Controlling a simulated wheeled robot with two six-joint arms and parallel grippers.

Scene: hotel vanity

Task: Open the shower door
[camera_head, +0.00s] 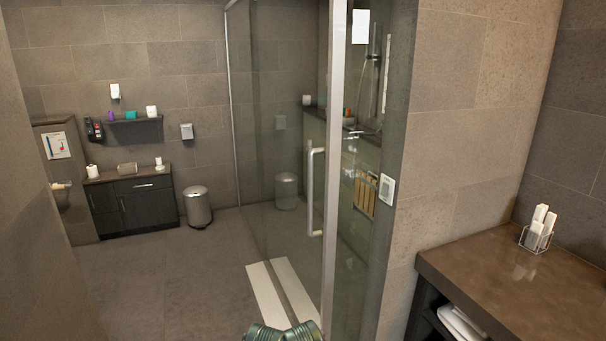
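The shower door (275,140) is a tall clear glass panel in a thin silver frame, near the middle of the head view. A vertical silver bar handle (316,190) is on its right part, beside a thick upright silver post (334,170). The glass carries reflections, and I cannot tell for sure whether the door is fully closed. Neither gripper can be made out. Nothing is seen touching the handle. Greenish-grey rounded metal parts show at the bottom middle edge, probably mine.
A brown counter (510,285) with a wire holder of white items (538,232) stands at the right. A wall panel (387,189) is right of the door. A metal bin (197,206) and dark cabinet (133,205) stand at the back left. The floor (165,280) left of the door is clear.

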